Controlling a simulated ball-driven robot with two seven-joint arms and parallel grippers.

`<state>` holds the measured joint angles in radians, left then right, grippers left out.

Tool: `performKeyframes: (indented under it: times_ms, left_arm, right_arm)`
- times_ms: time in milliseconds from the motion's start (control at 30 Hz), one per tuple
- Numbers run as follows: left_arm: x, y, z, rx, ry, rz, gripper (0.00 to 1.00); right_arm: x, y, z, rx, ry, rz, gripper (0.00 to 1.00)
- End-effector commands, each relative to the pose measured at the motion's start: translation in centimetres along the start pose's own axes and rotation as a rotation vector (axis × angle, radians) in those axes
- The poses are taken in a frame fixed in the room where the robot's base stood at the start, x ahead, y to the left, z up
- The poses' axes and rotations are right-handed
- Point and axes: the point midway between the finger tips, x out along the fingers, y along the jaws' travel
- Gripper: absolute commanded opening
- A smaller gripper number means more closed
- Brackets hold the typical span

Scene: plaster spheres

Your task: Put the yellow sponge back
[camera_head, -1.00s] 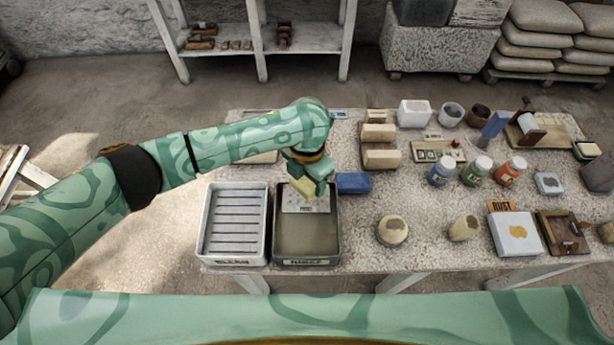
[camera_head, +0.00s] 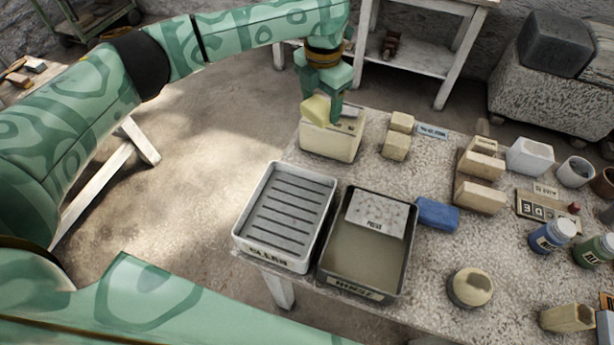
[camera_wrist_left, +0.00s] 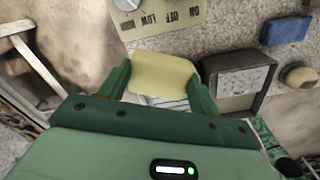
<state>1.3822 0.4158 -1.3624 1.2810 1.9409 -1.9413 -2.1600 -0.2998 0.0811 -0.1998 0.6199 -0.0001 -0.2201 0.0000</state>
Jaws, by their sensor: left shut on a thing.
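My left gripper (camera_head: 322,98) is shut on the yellow sponge (camera_head: 314,109). It holds the sponge near the far left corner of the table, over or just in front of a cream box (camera_head: 328,141); the exact gap is unclear. In the left wrist view the sponge (camera_wrist_left: 160,74) spans between the two green fingers. A blue sponge-like block (camera_head: 437,214) lies on the table to the right of the dark tray. My right gripper is not in view.
A white slatted tray (camera_head: 243,239) and a dark tray (camera_head: 323,254) holding a speckled card stand at the table's left front. Cream blocks (camera_head: 480,195) and jars stand to the right.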

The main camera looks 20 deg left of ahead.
Motion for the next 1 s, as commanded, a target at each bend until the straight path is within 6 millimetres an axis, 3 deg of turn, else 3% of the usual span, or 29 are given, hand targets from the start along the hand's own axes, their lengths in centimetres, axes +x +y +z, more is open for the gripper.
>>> performKeyframes:
  times_ms: [33, 167, 267, 600, 1000]
  left_arm:
    - [0.1, 0.4, -0.5, -0.016, 0.000, 0.002, 0.44]
    - [-0.6, -0.4, -1.5, -0.035, -0.001, 0.000, 0.44]
    - [0.3, -0.7, -1.9, -0.049, 0.001, 0.000, 0.44]
    - [10.0, -0.6, -2.0, -0.060, 0.005, 0.000, 0.44]
    - [14.6, -0.7, -2.0, -0.060, 0.003, 0.000, 0.44]
  right_arm:
    - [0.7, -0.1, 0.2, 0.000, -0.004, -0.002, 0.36]
    - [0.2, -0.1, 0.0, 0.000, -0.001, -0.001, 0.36]
    - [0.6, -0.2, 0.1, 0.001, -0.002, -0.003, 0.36]
    - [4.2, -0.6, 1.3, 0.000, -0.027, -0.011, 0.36]
    - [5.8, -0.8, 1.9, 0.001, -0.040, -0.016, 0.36]
